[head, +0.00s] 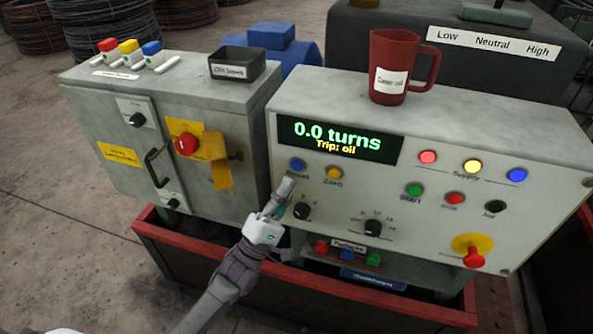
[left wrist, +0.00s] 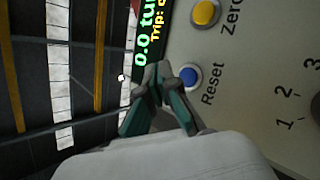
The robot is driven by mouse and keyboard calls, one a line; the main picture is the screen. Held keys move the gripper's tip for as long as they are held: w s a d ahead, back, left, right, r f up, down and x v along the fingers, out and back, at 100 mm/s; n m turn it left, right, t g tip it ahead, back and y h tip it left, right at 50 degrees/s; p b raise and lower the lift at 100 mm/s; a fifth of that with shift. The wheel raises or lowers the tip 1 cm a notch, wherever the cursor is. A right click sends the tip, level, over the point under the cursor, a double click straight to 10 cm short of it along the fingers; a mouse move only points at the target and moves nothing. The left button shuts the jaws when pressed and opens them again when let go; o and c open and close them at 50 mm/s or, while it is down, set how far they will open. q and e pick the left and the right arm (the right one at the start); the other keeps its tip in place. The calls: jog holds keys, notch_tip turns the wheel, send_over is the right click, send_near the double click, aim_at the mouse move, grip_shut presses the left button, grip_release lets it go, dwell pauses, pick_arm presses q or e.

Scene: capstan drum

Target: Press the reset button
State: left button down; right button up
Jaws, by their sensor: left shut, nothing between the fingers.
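The blue reset button (head: 297,165) is on the left of the grey control panel, just below the display. In the left wrist view the button (left wrist: 189,76) has the label "Reset" beside it. My left gripper (head: 286,187) is shut and empty, just below the button in the head view. In the left wrist view its fingertips (left wrist: 158,72) show close beside the button; I cannot tell whether they touch it. The display (head: 338,137) reads "0.0 turns" and "Trip: oil". My right gripper is not in view.
The yellow Zero button (head: 334,173) is right of the reset button. A black rotary knob (head: 302,211) is just below. A red gear oil jug (head: 393,66) stands on the panel top. A grey cabinet (head: 183,115) with a red emergency stop stands at the left.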

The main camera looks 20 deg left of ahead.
aim_at(297, 165)
pick_arm(q)
jog(key=shift+w+b, duration=0.4)
jog(key=shift+w, duration=0.9)
jog(key=shift+w, duration=0.1)
dwell(0.4)
jog(key=shift+w, duration=0.3)
jog(key=shift+w+d+b, duration=0.1)
jog(key=shift+w+b, duration=0.3)
jog(key=shift+b, duration=0.05)
dwell(0.6)
jog(key=shift+s, duration=0.1)
jog(key=shift+s+p, duration=0.4)
jog(key=shift+s, duration=0.3)
jog(key=shift+s, duration=0.1)
